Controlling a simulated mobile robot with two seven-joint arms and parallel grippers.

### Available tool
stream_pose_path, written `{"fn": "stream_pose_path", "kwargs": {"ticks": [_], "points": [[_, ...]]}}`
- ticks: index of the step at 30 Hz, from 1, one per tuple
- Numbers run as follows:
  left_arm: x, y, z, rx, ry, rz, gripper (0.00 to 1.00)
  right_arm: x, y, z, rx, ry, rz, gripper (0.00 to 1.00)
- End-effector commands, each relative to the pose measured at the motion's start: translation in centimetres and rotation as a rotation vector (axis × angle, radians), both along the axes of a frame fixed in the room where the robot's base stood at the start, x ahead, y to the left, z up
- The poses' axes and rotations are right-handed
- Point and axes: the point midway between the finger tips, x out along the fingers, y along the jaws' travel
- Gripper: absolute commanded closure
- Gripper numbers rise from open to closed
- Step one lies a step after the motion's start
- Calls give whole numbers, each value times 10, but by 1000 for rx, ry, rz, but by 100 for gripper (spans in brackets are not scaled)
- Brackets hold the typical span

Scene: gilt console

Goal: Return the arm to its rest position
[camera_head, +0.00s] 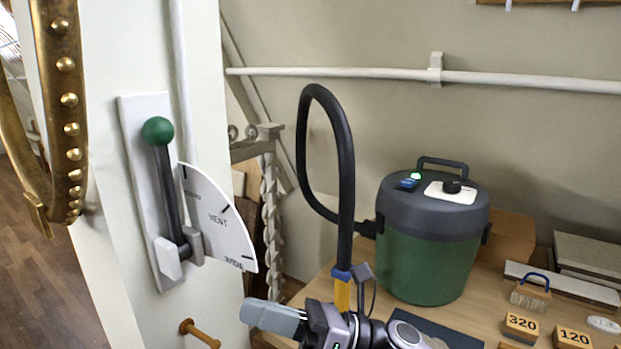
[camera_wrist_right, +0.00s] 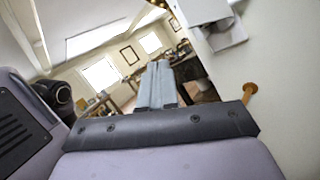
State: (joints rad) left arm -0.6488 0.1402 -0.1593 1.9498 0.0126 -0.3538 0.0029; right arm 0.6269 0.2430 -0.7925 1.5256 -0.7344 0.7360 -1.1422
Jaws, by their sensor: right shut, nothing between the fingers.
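My right gripper (camera_head: 272,317) is at the bottom of the head view, beside the wall with the lever and near the front of the workbench. Its grey fingers are together and hold nothing; they also show closed in the right wrist view (camera_wrist_right: 156,85). A wooden peg (camera_head: 200,334) on the wall is just left of the fingers in the head view. The peg also shows at the right in the wrist view (camera_wrist_right: 249,92). My left gripper is not in view.
A lever with a green knob (camera_head: 158,131) stands upright beside a white dial plate (camera_head: 217,215). A green dust extractor (camera_head: 425,262) with a black hose (camera_head: 347,180) stands on the bench (camera_head: 318,290). Labelled blocks (camera_head: 521,326) and a brush (camera_head: 530,294) lie right. A gilt frame (camera_head: 62,110) is far left.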

Motion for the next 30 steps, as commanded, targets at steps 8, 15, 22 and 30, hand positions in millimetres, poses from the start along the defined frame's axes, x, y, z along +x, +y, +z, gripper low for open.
{"fn": "stream_pose_path", "kwargs": {"ticks": [8, 15, 22, 30], "points": [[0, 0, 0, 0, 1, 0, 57, 24, -55, -53, 338, 750, -171, 100], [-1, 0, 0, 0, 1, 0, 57, 21, -121, -138, 668, 1369, -311, 100], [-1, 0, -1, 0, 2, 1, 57, -24, -188, -237, 1045, 1906, -463, 100], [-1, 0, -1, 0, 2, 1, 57, -114, -248, -324, 1494, 2333, -646, 100]]}}
